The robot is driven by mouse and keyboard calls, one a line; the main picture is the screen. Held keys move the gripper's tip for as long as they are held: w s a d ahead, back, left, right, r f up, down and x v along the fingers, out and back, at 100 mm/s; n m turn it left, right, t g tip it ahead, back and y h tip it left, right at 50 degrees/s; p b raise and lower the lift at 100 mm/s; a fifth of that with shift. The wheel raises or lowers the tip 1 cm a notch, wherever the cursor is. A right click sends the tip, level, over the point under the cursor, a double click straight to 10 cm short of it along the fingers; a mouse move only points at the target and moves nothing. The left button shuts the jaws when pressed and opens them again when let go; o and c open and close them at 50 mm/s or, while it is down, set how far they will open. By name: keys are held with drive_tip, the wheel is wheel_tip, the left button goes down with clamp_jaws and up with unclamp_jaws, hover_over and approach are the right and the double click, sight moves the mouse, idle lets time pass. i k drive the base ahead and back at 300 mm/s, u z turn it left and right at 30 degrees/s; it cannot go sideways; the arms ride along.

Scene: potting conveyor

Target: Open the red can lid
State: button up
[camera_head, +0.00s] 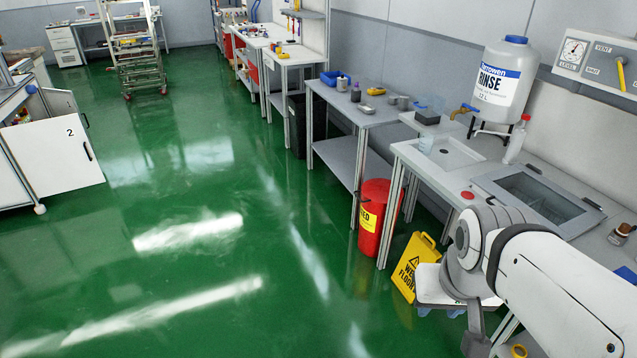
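A red can (370,222) with a yellow label stands upright on the green floor, beside the leg of the sink bench. Its red lid (377,189) lies flat on top and looks shut. My arm reaches in from the lower right corner, well to the right of the can and apart from it. My gripper's fingers do not show; the lower end of the arm runs to the bottom edge of the picture.
A yellow wet-floor sign (412,267) stands right of the can, between it and my arm. A sink bench (408,153) is behind, and a grey table (345,113) stands to the left. The green floor (230,220) left of the can is clear.

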sight(377, 190)
drive_tip(key=u, duration=0.3)
drive_tip(key=i, duration=0.85)
drive_tip(key=u, duration=0.4)
drive_tip(key=i, duration=2.5)
drive_tip(key=z, duration=0.5)
